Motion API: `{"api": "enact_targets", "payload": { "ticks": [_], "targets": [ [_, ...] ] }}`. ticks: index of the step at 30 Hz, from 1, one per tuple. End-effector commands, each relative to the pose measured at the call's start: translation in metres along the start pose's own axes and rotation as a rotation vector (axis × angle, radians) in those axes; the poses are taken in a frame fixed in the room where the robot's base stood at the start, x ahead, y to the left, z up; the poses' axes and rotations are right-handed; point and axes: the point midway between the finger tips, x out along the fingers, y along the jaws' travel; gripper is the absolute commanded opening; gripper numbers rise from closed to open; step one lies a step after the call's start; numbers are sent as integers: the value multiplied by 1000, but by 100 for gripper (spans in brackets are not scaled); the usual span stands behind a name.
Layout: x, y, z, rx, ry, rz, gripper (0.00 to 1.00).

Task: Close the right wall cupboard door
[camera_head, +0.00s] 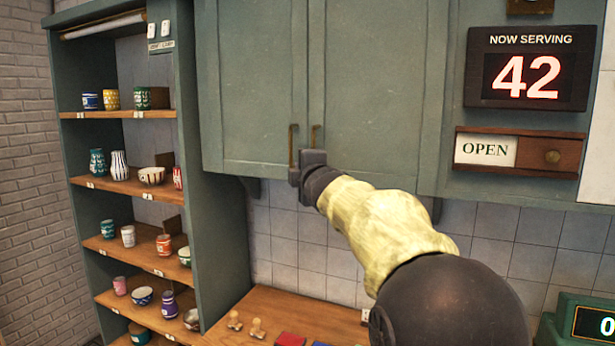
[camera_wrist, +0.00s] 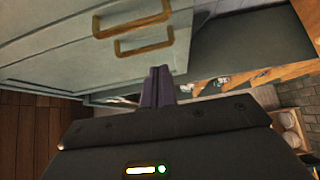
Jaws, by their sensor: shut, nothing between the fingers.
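The right wall cupboard door (camera_head: 375,85) is a grey-green panel with a brass handle (camera_head: 315,133) at its lower left. It looks flush, or nearly flush, with the left door (camera_head: 250,80), which has its own brass handle (camera_head: 292,145). My arm hides part of the right door's bottom edge. In the wrist view, my shut fingers (camera_wrist: 158,84) point toward the door panels below both handles. I cannot tell whether they touch a door.
An open shelf (camera_head: 125,185) with painted cups and bowls stands left of the cupboard. A wooden counter (camera_head: 265,305) with stamps lies below. A "Now Serving 42" sign (camera_head: 528,68) and an "Open" sign (camera_head: 490,150) hang to the right.

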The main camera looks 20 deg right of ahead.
Motion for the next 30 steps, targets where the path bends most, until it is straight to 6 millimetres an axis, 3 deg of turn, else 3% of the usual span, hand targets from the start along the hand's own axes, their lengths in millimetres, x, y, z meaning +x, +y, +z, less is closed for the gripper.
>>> {"api": "enact_targets", "payload": {
  "ticks": [9,15,30],
  "targets": [
    [-57,0,-2,-1,-5,1,0],
    [-80,1,-4,0,-5,0,0],
    [-84,1,-7,0,-1,0,0]
  ]
}}
